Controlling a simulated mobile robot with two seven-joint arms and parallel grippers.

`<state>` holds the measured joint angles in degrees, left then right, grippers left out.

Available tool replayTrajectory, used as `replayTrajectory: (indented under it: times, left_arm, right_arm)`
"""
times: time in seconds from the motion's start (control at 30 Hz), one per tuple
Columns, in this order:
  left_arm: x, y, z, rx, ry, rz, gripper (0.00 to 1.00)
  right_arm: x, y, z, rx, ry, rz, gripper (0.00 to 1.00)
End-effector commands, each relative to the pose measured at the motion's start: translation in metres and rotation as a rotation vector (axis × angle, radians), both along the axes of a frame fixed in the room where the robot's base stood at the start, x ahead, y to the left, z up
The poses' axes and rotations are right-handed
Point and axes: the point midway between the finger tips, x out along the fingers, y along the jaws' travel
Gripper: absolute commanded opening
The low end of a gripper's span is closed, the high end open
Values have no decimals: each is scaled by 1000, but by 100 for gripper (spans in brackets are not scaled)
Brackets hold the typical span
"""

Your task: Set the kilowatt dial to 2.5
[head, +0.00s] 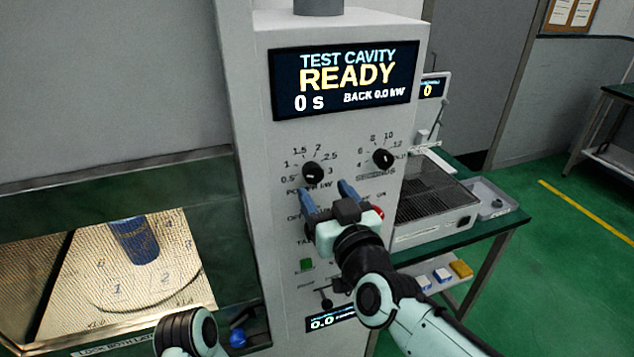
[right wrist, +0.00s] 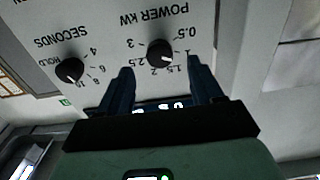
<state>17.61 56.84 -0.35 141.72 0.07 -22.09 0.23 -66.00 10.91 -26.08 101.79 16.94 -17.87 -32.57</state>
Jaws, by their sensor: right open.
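The kilowatt dial (head: 313,173), a round black knob, sits on the grey front panel under the display, with marks from 0.5 to 3 around it. It also shows upside down in the right wrist view (right wrist: 160,52). A small white mark on it seems to face the 1 to 1.5 side there; the exact setting is not clear. My right gripper (head: 328,194) is open and empty, its two blue fingers pointing at the panel just below the dial. In the right wrist view, the dial lies between and beyond the fingertips (right wrist: 160,65), apart from them. My left gripper is out of view.
The black seconds dial (head: 382,158) is right of the kilowatt dial. The display (head: 345,80) reads READY, 0 S and BACK 0.0 kW. A green button (head: 306,264) and red button (head: 378,212) are lower. A lit cavity with a blue cylinder (head: 135,238) is left.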

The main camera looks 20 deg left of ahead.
Motion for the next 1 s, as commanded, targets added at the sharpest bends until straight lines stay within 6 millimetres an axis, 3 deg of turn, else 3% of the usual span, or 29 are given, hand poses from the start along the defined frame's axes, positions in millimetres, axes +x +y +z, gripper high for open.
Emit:
replayTrajectory:
  times: [0.1, 0.3, 0.7, 0.87, 0.9, 1.0]
  left_arm:
    - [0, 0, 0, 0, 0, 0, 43]
    - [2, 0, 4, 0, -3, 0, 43]
    - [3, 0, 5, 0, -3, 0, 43]
    - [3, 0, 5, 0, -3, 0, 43]
    - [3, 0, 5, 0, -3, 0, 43]
    - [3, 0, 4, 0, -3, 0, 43]
  right_arm:
    - [20, 13, -1, -4, -1, -2, 66]
    - [40, 27, 1, -1, 0, -1, 66]
    - [46, 31, 0, 0, 1, 1, 66]
    - [45, 31, 0, 0, 1, 1, 13]
    - [45, 31, 0, 0, 1, 1, 9]
    - [45, 31, 0, 1, 2, 1, 9]
